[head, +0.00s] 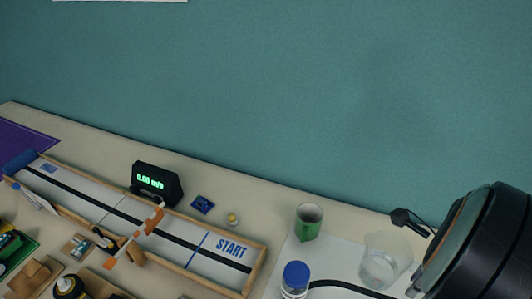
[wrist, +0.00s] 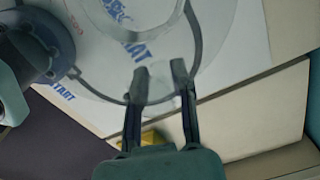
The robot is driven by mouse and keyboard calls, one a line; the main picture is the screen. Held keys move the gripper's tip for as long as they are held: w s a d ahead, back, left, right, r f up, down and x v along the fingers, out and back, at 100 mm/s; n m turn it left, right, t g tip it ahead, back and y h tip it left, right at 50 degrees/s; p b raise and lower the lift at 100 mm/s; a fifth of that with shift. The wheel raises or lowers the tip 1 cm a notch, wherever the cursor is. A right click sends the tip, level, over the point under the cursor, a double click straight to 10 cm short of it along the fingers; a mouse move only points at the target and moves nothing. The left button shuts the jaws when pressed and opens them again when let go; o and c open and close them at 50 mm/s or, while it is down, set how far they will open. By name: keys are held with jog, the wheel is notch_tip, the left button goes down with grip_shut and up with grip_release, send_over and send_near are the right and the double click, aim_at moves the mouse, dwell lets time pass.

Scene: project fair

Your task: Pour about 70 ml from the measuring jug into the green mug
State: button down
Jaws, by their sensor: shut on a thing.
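The measuring jug (head: 383,262) is clear, with some clear liquid low in it, on or just above the white sheet in the head view. It looks nearly upright; I cannot tell whether its base touches. In the wrist view its clear round wall (wrist: 140,25) is beyond the fingertips. My gripper (wrist: 161,78) is shut on the jug's clear edge or handle; its fingers are mostly hidden by my dark wrist in the head view. The green mug (head: 308,224) stands upright left of the jug, apart from it. Its inside is only partly seen.
A blue-capped bottle (head: 295,280) stands in front of the mug, with a black cable beside it. A framed START track (head: 222,262), a speed display (head: 157,182) and small parts lie left. The teal wall is close behind.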

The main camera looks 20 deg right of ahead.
jog(key=w+d+n, duration=0.3)
jog(key=w+d, duration=0.9)
jog(key=w+f, duration=0.2)
jog(key=f, duration=0.2)
jog(key=w+d+f+n, duration=0.1)
jog(key=f, duration=0.4)
jog(key=w+f+n, duration=0.1)
jog(key=w+f, duration=0.1)
jog(key=f, duration=0.2)
jog(key=shift+w+d+f, duration=0.2)
jog(key=shift+w+f, duration=0.1)
jog(key=shift+f, duration=0.05)
jog(key=shift+s+a+f, duration=0.1)
jog(key=shift+s+f, duration=0.05)
jog(key=shift+f, duration=0.2)
jog(key=shift+r, duration=0.1)
jog(key=w+a+r+g+h, duration=0.4)
jog(key=r+h, duration=0.4)
jog(key=r, duration=0.2)
jog(key=shift+a+r+g, duration=0.2)
jog(key=shift+a+g, duration=0.6)
jog(key=shift+a, duration=0.25)
